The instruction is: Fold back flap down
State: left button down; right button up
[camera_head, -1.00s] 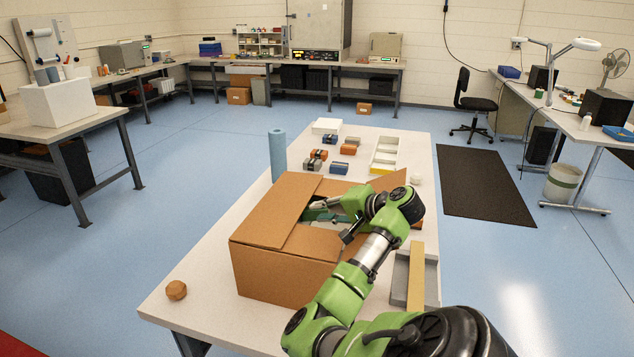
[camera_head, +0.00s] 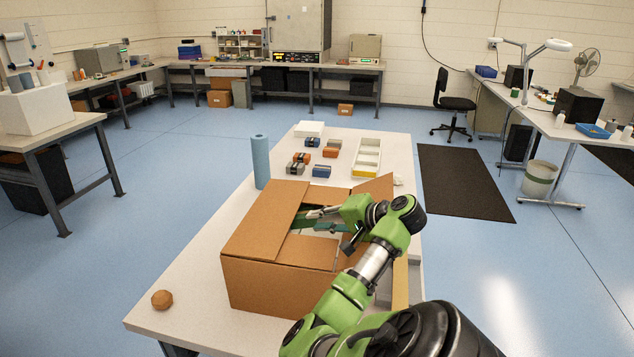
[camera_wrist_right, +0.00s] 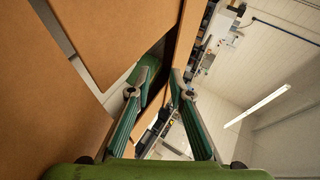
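The brown cardboard box (camera_head: 262,285) stands on the white table. Its left flap (camera_head: 262,215) and near flap (camera_head: 308,250) lie folded inward, leaving a gap in the top. At the back, a brown flap strip (camera_head: 328,193) looks low, and another flap (camera_head: 376,188) sticks up at the right; my arm hides part of both. My right gripper (camera_head: 308,220) reaches over the opening from the right. In the right wrist view its fingers (camera_wrist_right: 163,75) are apart, with a narrow cardboard edge (camera_wrist_right: 182,45) running behind or between them; contact is unclear. My left gripper is out of view.
A blue roll (camera_head: 260,162) stands behind the box. A brown ball-like object (camera_head: 162,299) lies at the table's near left. A grey tray is partly hidden behind my arm.

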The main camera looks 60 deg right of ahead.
jog(key=shift+s+f, duration=0.15)
jog(key=shift+f, duration=0.25)
jog(key=shift+s+r, duration=0.1)
jog(key=shift+s, duration=0.2)
jog(key=v, duration=0.7)
jog(key=shift+s+r, duration=0.1)
jog(key=shift+r, duration=0.35)
